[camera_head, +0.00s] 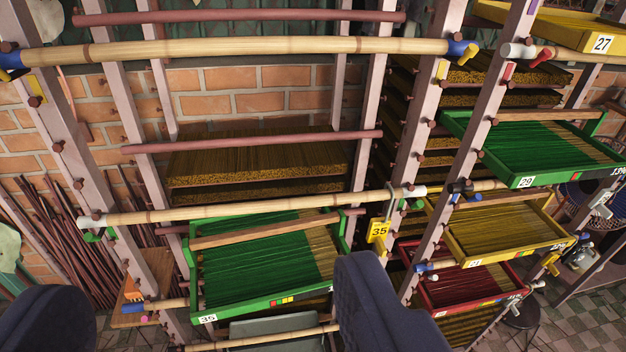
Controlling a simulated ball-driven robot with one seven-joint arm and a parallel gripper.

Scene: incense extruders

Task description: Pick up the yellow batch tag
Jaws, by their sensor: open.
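The yellow batch tag (379,231), marked 35, hangs from a grey hook or shackle near the right end of a bamboo pole, beside a rack post. Its face is visible and it is upright. My gripper (205,290) shows as two dark fingers at the bottom of the view, spread wide apart with nothing held between them. The right finger is below the tag in the picture and a little left of it. The left finger is at the lower left corner. I cannot tell the depth between the fingers and the tag.
A green tray (262,262) of incense sticks, marked 35, sits left of the tag. A red tray (478,290), a yellow tray (500,257) and a green tray (530,180) stand right. Bamboo poles (250,205) and posts (385,150) with pegs surround the tag.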

